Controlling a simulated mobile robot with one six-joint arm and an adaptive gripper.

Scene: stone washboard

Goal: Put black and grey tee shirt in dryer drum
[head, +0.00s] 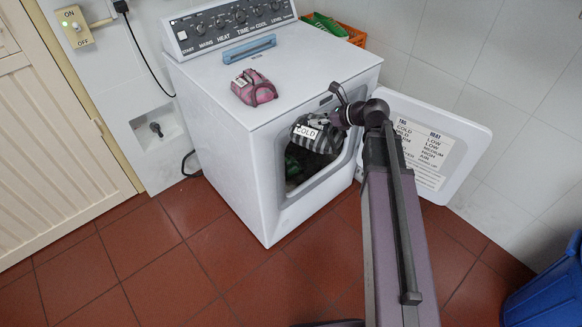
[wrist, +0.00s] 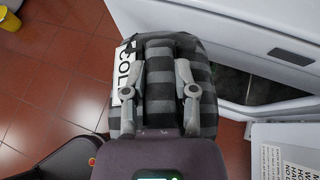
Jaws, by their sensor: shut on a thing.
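The black and grey striped tee shirt (head: 318,142) is a rounded bundle with a white COLD label. My gripper (head: 338,121) is shut on it. In the head view the shirt overlaps the upper part of the dryer's front opening. The wrist view shows the shirt (wrist: 207,78) under my gripper's two fingers (wrist: 162,75), just outside the opening (wrist: 268,86), close to its rim. The dryer drum (head: 293,180) is dark inside, partly hidden by the shirt, and something green shows in it.
The dryer door (head: 440,140) stands open to the right, beside my arm. A pink bundle (head: 254,87) and a blue tray-like thing (head: 249,50) lie on the dryer top (head: 310,75). An orange crate (head: 350,32) is behind. A blue bin (head: 548,295) stands at right. Floor at left is clear.

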